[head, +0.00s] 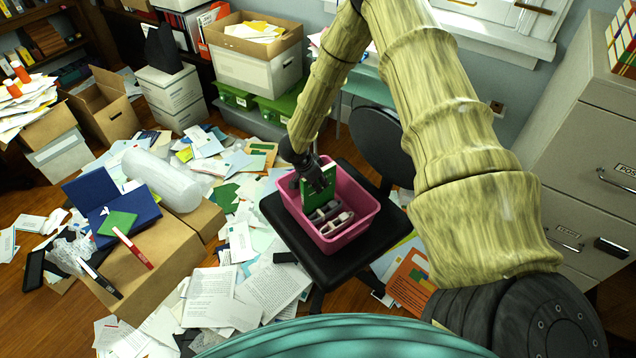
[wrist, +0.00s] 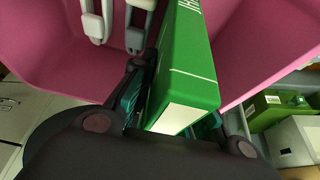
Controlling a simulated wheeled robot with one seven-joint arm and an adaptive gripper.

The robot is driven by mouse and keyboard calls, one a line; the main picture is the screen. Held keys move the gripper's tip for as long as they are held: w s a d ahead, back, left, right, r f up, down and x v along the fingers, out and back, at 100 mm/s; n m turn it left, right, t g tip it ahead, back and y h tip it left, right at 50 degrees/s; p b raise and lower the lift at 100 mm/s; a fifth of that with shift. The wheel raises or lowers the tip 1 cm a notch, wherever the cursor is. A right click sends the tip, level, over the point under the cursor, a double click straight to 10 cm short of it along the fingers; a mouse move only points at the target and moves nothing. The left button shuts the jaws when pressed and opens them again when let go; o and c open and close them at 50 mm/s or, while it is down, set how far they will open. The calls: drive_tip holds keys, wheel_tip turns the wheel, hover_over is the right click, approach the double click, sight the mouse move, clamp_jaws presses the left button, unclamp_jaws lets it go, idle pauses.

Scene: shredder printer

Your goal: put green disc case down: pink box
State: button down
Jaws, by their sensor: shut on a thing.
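My gripper (head: 316,180) is shut on the green disc case (head: 328,187), seen from above at the far side of the pink box. In the wrist view the green disc case (wrist: 187,75) stands between my two fingers, its pale label end towards the camera. The pink box (head: 345,234) sits on the black chair seat. Its pink wall also shows in the wrist view (wrist: 262,40). The case is inside the box opening, upright or slightly tilted; I cannot tell whether it touches the bottom.
Grey and white items (head: 333,220) lie in the near part of the pink box. The black chair (head: 290,245) has a backrest behind the box. Papers (head: 210,300) cover the floor. A cardboard box (head: 150,260) stands left, and a filing cabinet (head: 590,150) stands right.

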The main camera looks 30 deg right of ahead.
drive_tip(key=c, duration=1.4)
unclamp_jaws()
drive_tip(key=shift+f, duration=0.1)
drive_tip(key=shift+o, duration=0.2)
drive_tip(key=v, duration=1.2)
